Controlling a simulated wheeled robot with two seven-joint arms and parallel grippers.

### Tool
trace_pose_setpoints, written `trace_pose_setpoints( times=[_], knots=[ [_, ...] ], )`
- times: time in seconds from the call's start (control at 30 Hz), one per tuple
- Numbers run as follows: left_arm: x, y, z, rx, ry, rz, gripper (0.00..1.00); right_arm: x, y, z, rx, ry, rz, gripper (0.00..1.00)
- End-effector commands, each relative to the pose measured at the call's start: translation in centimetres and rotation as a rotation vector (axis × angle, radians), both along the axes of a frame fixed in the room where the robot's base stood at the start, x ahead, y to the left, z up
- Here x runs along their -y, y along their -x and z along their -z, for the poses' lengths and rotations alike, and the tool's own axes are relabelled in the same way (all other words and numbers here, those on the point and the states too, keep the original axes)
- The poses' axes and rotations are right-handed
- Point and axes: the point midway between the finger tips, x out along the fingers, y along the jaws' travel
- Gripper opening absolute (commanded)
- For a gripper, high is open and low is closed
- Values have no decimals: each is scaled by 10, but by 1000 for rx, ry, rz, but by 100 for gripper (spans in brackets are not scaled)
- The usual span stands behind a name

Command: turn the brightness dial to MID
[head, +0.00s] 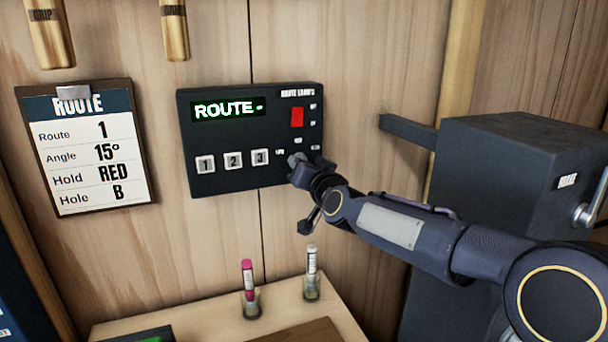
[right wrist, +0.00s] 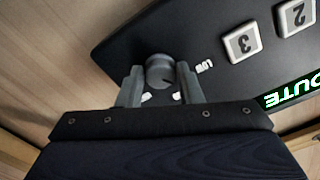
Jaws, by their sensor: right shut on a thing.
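The brightness dial (right wrist: 160,69) is a round grey knob on the lower right of the black control panel (head: 221,182). My right gripper (right wrist: 159,82) is shut on the dial, with one finger on each side of it. In the head view my right gripper (head: 299,166) covers the dial. A small LOW label (head: 280,152) sits just left of the gripper, and two more tiny labels are above it, too small to read. Which mark the dial points to cannot be told. My left gripper is not in view.
The panel has a green ROUTE display (head: 228,108), a red patch (head: 297,117) and buttons numbered 1, 2 and 3 (head: 260,156). A route clipboard (head: 88,150) hangs left. A dark box (head: 500,160) with a handle stands right. Two tubes stand on the ledge below.

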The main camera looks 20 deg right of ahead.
Motion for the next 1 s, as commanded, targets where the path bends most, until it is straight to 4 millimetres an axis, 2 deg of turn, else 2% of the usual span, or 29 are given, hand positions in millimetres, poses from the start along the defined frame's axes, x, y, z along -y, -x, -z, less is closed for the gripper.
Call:
trace_pose_setpoints(
  times=[0.1, 0.5, 1.0],
  knots=[
    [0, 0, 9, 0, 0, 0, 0, 0, 0, 3, 5, -110, -1, 10],
    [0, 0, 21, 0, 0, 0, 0, 0, 0, 1, 22, -419, 0, 10],
    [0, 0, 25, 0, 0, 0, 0, -1, 0, 0, 31, -561, -1, 10]
  ],
)
